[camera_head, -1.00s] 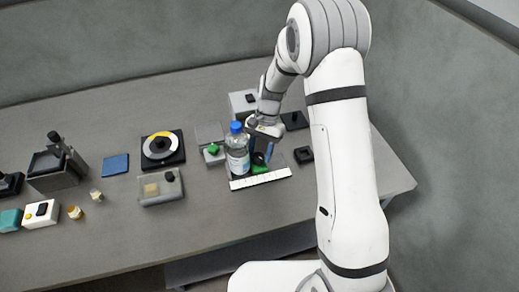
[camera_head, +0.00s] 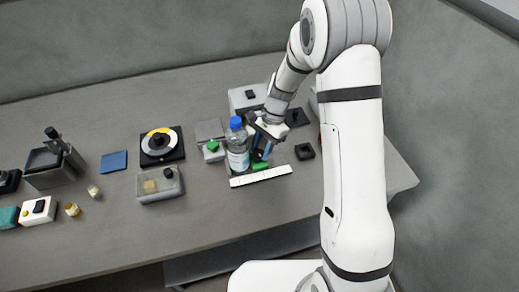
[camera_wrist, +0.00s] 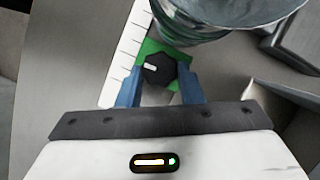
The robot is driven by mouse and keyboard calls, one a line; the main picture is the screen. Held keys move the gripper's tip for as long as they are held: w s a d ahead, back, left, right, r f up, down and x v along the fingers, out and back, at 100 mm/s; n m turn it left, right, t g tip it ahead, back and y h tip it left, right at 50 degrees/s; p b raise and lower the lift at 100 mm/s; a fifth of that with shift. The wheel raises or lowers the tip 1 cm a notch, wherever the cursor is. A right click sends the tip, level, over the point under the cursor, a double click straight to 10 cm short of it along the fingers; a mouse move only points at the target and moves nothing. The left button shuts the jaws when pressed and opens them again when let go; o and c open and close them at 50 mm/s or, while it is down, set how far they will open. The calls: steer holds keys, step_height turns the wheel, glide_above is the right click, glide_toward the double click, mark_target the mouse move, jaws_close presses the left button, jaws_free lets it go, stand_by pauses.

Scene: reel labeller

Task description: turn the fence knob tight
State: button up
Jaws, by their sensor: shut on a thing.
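The fence knob (camera_wrist: 157,70) is black, faceted, with a white mark pointing left in the wrist view. It sits on a green block (camera_wrist: 150,47), which also shows in the head view (camera_head: 260,166) by the white scale strip (camera_head: 262,176). My gripper (camera_wrist: 160,75) points down at it, blue fingers on either side, shut on the knob. In the head view my gripper (camera_head: 262,150) is just above the green block and hides the knob.
A clear bottle with a blue cap (camera_head: 237,150) stands close to the left of my gripper. A small black block (camera_head: 304,151) lies to the right. A grey box with a black knob (camera_head: 248,98) is behind. Bare table lies in front of the strip.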

steer(key=shift+m, duration=0.4)
steer(key=o, duration=0.7)
steer(key=b+v, duration=0.1)
steer(key=v, duration=0.6)
steer(key=shift+d+r, duration=0.2)
steer(key=shift+r, duration=0.15)
steer(key=s+d+r+n+t+h, duration=0.1)
steer(key=s+d+r+n+t, duration=0.1)
steer(key=s, duration=0.5)
steer(key=s+d+r+n+t+h, duration=0.1)
steer(key=s+d+r+n+t, duration=0.1)
steer(key=s+d+r+n, duration=0.2)
steer(key=s+d+r+n+t+h, duration=0.1)
steer(key=s+d+r+n+t, duration=0.1)
steer(key=s+d+r, duration=0.4)
steer(key=s+r+n, duration=0.1)
steer(key=s, duration=0.3)
steer(key=shift+s+n, duration=0.4)
